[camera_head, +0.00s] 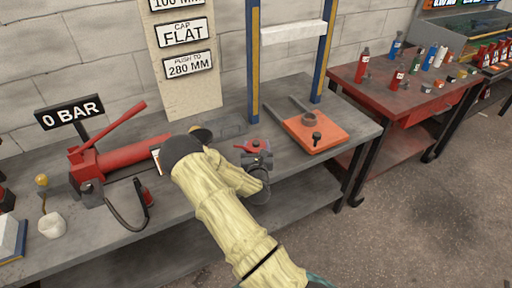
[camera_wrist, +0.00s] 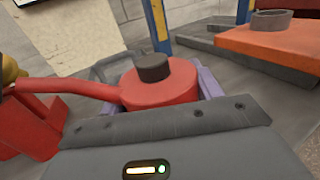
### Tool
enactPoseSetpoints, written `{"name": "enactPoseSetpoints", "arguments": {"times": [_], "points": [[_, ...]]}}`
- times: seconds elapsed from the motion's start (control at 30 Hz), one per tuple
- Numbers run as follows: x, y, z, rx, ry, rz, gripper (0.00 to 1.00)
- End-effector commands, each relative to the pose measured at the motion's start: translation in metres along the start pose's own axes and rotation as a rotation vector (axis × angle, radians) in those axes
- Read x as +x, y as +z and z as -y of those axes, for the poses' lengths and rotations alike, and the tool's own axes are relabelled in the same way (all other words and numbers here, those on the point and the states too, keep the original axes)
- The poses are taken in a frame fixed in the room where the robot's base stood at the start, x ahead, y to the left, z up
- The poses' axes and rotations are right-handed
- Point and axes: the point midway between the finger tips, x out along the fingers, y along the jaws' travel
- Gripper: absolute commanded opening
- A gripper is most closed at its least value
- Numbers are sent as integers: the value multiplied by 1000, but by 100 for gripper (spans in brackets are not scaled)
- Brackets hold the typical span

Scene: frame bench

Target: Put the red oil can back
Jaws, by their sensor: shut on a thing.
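The red oil can (camera_head: 252,145) has a dark cap and a thin red spout pointing left. My gripper (camera_head: 257,162) is shut on it over the grey bench (camera_head: 305,185). In the wrist view the can (camera_wrist: 160,88) sits upright between the purple-grey fingers (camera_wrist: 160,98), its cap and spout clear. Its lower body is hidden by my gripper, so I cannot tell whether it touches the bench top. A flat dark grey tray-like shape (camera_head: 230,130) lies on the bench just behind the can.
A red hand pump (camera_head: 120,158) with a raised handle and hose stands left, below the "0 BAR" sign (camera_head: 70,112). An orange plate (camera_head: 314,132) lies right, near blue and yellow frame posts (camera_head: 253,60). A red table (camera_head: 400,100) farther right carries bottles. The bench front right is clear.

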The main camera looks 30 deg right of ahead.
Motion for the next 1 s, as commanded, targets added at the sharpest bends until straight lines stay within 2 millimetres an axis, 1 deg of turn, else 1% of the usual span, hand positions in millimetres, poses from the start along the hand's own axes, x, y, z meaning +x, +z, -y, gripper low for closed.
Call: {"name": "enactPoseSetpoints", "arguments": {"times": [0.13,0.17,0.2,0.27,0.53,0.67,0.77,0.87,1.0], "points": [[0,-3,0,-1,1,2,21],[0,-4,0,-1,1,-1,66],[0,-3,0,0,1,-1,74],[0,-2,0,0,1,-1,85],[0,-2,0,0,1,-1,86],[0,2,0,1,0,0,86],[-11,-1,-1,-1,1,-4,86],[-26,-1,-1,-3,1,-5,86],[-52,-2,-1,-3,1,-5,86]]}}
